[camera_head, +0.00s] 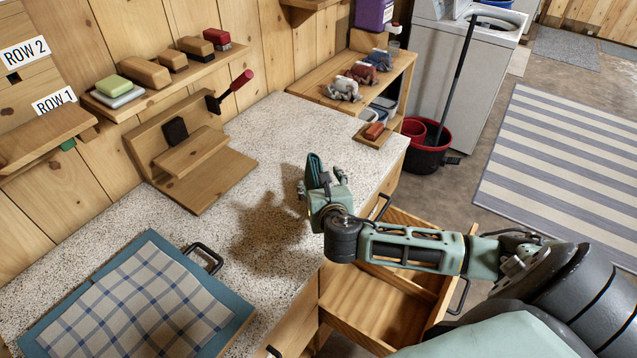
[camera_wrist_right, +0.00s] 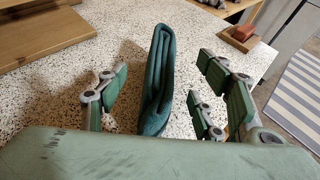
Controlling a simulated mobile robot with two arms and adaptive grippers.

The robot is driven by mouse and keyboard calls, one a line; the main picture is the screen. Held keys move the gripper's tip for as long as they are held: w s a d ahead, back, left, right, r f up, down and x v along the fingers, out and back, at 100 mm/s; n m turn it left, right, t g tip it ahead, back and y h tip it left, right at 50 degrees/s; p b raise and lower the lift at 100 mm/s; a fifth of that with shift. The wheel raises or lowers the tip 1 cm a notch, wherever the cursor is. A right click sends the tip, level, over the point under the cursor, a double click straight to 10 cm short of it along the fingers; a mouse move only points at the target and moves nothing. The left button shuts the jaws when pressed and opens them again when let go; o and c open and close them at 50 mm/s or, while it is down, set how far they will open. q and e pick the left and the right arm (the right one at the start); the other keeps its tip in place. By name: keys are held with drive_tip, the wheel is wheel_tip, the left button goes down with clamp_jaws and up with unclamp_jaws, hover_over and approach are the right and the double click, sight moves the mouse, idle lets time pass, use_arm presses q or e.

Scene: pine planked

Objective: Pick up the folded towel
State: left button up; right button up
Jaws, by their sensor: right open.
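The folded towel (camera_wrist_right: 157,80) is dark teal and stands upright on the speckled counter (camera_wrist_right: 60,90), with its layered folds showing in the right wrist view. In the head view its top (camera_head: 313,167) shows beside my right gripper (camera_head: 323,184), which hides the rest. My right gripper is open. In the right wrist view its fingers (camera_wrist_right: 165,88) stand on either side of the towel, with visible gaps to both. The towel's lower end is hidden behind the gripper's body. My left gripper is not in view.
A blue tray (camera_head: 42,338) with a checked cloth (camera_head: 140,305) lies at front left. A wooden stand (camera_head: 215,170) is at the back. An open drawer (camera_head: 370,305) is below my right arm. A reddish block (camera_head: 374,131) sits at the counter's far right.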

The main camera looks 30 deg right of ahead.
drive_tip(key=shift+w+d, duration=0.25)
drive_tip(key=shift+w, duration=0.05)
drive_tip(key=p+x, duration=0.1)
drive_tip(key=x, duration=0.3)
drive_tip(key=shift+d+f, duration=0.15)
drive_tip(key=shift+f, duration=0.05)
drive_tip(key=shift+w+f, duration=0.1)
drive_tip(key=shift+c, duration=1.4)
drive_tip(key=c, duration=0.4)
clamp_jaws()
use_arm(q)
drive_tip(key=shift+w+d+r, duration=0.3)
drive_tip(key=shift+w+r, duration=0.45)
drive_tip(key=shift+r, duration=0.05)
